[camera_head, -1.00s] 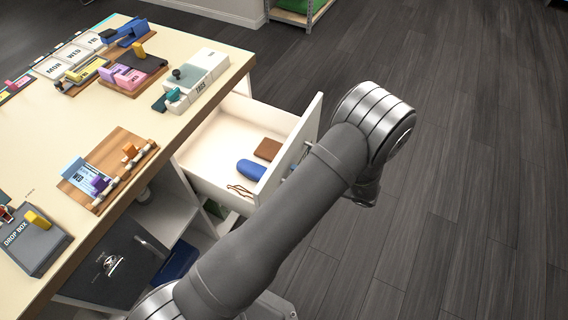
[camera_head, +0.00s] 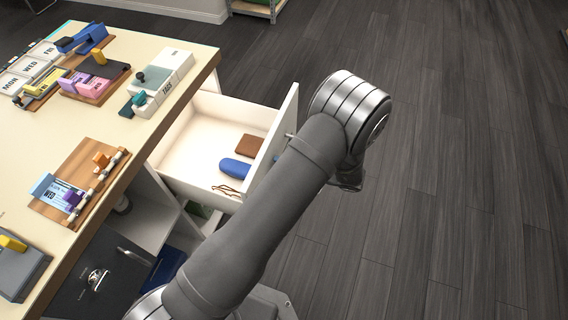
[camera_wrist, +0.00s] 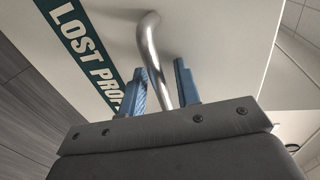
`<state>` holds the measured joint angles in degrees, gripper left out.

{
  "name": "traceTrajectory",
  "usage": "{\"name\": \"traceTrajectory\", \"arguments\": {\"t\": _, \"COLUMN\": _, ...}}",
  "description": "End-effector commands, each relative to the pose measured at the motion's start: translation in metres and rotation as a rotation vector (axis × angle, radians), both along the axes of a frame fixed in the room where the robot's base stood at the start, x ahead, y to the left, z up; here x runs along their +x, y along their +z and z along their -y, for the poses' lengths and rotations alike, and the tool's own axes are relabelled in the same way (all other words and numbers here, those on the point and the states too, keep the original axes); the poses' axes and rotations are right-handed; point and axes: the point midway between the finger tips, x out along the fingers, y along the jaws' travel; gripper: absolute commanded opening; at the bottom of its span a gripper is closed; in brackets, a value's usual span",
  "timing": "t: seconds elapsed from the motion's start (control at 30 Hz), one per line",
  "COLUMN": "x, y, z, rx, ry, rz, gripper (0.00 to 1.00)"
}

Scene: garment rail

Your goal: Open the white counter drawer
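The white counter drawer (camera_head: 208,179) stands pulled out from under the counter, its inside showing. In the wrist view its front panel (camera_wrist: 225,45) carries a dark green label reading "LOST PRO…", partly covered. A curved metal handle (camera_wrist: 148,42) sticks out from the panel. In the head view my arm hides the gripper and most of the handle; a bit of the handle (camera_head: 289,136) shows by the panel.
A blue case (camera_head: 235,168), a brown wallet (camera_head: 250,144) and glasses (camera_head: 226,190) lie in the drawer. The counter (camera_head: 118,140) carries several stationery items. Open dark floor (camera_head: 450,160) lies to the right.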

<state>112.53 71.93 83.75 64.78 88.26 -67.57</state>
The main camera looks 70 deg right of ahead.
Motion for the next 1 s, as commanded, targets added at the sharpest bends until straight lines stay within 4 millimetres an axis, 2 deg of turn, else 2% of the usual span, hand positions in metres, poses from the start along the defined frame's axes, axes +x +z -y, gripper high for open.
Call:
{"name": "traceTrajectory", "arguments": {"t": 0.13, "x": -0.006, "y": 0.001, "z": 0.0, "rx": 0.0, "ry": -0.001, "rz": 0.0, "gripper": 0.3}}
{"name": "traceTrajectory", "arguments": {"t": 0.27, "x": -0.024, "y": 0.005, "z": 0.001, "rx": -0.002, "ry": -0.004, "rz": -0.001, "gripper": 0.3}}
{"name": "traceTrajectory", "arguments": {"t": 0.7, "x": -0.127, "y": 0.026, "z": 0.0, "rx": -0.002, "ry": -0.004, "rz": -0.001, "gripper": 0.3}}
{"name": "traceTrajectory", "arguments": {"t": 0.9, "x": -0.159, "y": 0.033, "z": 0.0, "rx": -0.001, "ry": -0.003, "rz": -0.001, "gripper": 0.3}}
{"name": "traceTrajectory", "arguments": {"t": 1.0, "x": -0.166, "y": 0.035, "z": 0.0, "rx": -0.001, "ry": -0.001, "rz": 0.0, "gripper": 0.3}}
